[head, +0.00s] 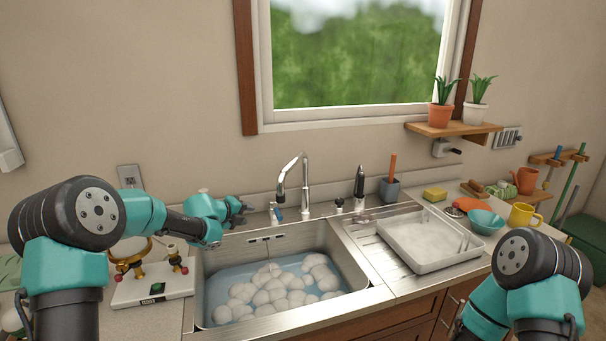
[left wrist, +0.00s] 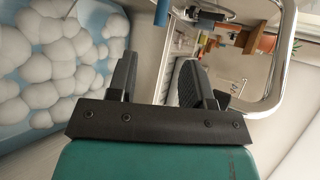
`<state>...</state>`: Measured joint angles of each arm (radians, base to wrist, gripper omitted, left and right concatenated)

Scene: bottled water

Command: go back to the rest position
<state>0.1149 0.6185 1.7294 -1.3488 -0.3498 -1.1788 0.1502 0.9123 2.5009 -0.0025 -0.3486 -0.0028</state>
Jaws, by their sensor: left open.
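My left gripper (head: 241,211) is over the back left part of the sink, left of the tap. Its two fingers show apart in the left wrist view (left wrist: 160,78), with nothing between them. The chrome tap (head: 304,185) stands behind the sink. A shiny curved chrome edge (left wrist: 289,50) is close to the fingers in the left wrist view; I cannot tell whether it is the tap. My right arm (head: 540,265) is at the lower right, and its gripper is not in view.
The sink (head: 350,268) holds blue water with white foam (head: 270,290). A white tray (head: 405,255) lies on the drainer at right. A teal bowl (head: 487,220) and yellow mug (head: 521,215) stand further right.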

